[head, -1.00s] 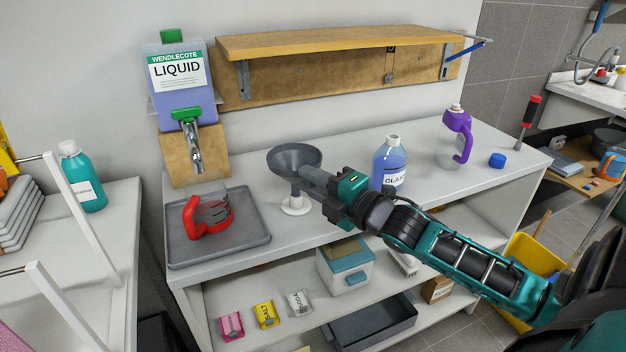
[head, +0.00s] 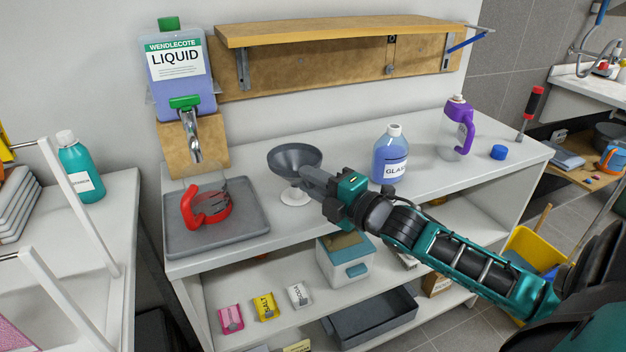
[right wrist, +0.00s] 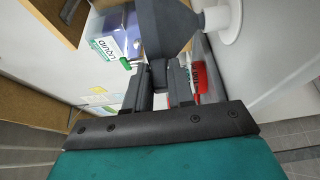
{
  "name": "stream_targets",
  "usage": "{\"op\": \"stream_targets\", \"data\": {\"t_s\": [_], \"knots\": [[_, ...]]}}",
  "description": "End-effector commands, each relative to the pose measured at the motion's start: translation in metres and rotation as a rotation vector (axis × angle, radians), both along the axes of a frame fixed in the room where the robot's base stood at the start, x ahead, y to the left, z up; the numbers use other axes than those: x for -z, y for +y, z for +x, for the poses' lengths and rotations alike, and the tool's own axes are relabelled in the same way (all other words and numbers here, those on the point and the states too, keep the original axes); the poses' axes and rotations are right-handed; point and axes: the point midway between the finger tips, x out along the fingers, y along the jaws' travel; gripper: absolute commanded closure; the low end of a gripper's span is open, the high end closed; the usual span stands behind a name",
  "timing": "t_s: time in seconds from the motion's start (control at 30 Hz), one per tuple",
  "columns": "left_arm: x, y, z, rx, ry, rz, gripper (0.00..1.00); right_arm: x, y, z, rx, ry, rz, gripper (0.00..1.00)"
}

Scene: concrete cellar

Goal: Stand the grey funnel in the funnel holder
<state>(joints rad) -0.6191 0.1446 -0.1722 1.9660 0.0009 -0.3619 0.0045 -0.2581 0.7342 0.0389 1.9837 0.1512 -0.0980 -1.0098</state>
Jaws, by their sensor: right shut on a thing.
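The grey funnel (head: 294,158) is upright, wide mouth up, above the front middle of the white bench. My right gripper (head: 314,180) is shut on the funnel from its right side. The white funnel holder (head: 294,197) stands on the bench directly below the funnel. In the right wrist view the funnel (right wrist: 165,25) is at the top, between my right gripper's fingers (right wrist: 158,75). Its narrow end meets the holder (right wrist: 228,20); I cannot tell how far the spout is inside. My left gripper is not in view.
A grey tray (head: 180,245) with a red-handled jug (head: 207,207) lies to the left, below the liquid dispenser (head: 180,80). A blue bottle (head: 390,158) and a purple-handled bottle (head: 457,128) stand to the right. A wooden shelf (head: 345,35) overhangs the back.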

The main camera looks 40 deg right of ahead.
Motion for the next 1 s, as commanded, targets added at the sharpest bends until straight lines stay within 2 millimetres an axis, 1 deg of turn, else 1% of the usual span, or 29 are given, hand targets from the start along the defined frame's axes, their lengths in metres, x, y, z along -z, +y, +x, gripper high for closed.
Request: {"op": "stream_targets", "data": {"t_s": [0.23, 0.37, 0.4, 0.7, 1.0], "knots": [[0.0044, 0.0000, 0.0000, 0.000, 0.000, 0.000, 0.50, 0.0071, 0.0002, -0.0001, -0.001, -0.001, 0.001, 1.00], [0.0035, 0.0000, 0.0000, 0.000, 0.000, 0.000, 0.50, 0.0063, 0.0003, -0.0001, -0.001, 0.001, 0.001, 1.00], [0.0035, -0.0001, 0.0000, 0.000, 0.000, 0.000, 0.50, 0.0064, 0.0003, -0.0001, -0.001, 0.001, 0.001, 0.75], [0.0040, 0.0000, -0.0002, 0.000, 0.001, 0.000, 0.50, 0.0060, 0.0002, -0.0001, 0.000, 0.000, 0.001, 0.47], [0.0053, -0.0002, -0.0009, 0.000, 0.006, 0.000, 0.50, 0.0058, 0.0002, -0.0001, 0.000, 0.000, 0.000, 0.47]]}}
